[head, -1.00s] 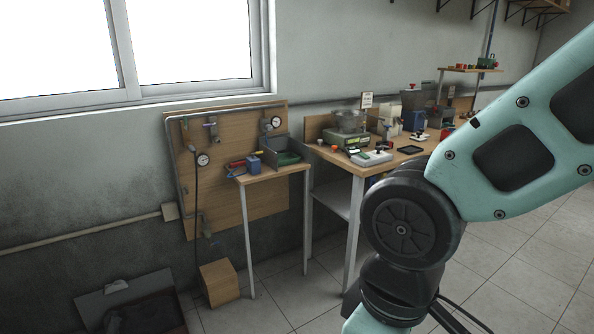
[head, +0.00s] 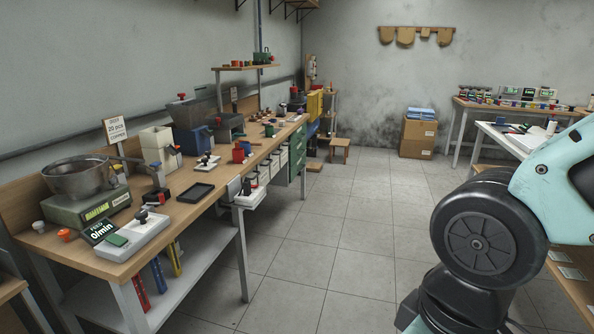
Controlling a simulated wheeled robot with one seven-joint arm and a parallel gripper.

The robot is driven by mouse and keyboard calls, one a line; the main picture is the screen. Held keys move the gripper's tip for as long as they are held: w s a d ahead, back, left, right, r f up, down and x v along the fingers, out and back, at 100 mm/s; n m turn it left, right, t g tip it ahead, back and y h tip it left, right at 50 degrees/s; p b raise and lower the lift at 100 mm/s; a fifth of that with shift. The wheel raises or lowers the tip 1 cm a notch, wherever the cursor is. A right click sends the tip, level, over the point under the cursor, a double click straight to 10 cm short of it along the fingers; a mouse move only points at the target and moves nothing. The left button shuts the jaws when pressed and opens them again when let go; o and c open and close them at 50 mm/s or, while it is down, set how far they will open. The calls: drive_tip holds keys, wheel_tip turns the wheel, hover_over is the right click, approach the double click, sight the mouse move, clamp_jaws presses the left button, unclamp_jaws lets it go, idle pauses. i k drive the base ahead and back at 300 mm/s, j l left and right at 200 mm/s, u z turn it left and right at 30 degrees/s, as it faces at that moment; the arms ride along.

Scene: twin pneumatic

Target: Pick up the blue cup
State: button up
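I cannot pick out a blue cup with certainty. A small dark blue piece (head: 246,148) stands on the long workbench (head: 118,258), right beside a small red block (head: 238,155); it is too small to tell its shape. My arm's teal and black links fill the right side of the head view. My gripper is outside the frame, so its state and what it holds are hidden.
A scale with a metal bowl (head: 78,176), a black tray (head: 195,192) and a white device (head: 132,236) crowd the bench's near end. The tiled floor (head: 345,235) is clear in the middle. More tables stand at right; a stool (head: 340,150) and carton (head: 418,138) are at the back.

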sight(246, 146)
drive_tip(key=i+z, duration=0.4)
drive_tip(key=i, duration=1)
drive_tip(key=i+j+u, duration=0.1)
drive_tip(key=i+u, duration=0.35)
drive_tip(key=i, duration=0.15)
drive_tip(key=i+l+u, duration=0.1)
drive_tip(key=i+u, duration=0.35)
drive_tip(key=i, duration=0.15)
drive_tip(key=i+l+u, duration=0.45)
drive_tip(key=i, duration=0.15)
drive_tip(key=i+j+u, duration=0.25)
drive_tip(key=i, duration=0.2)
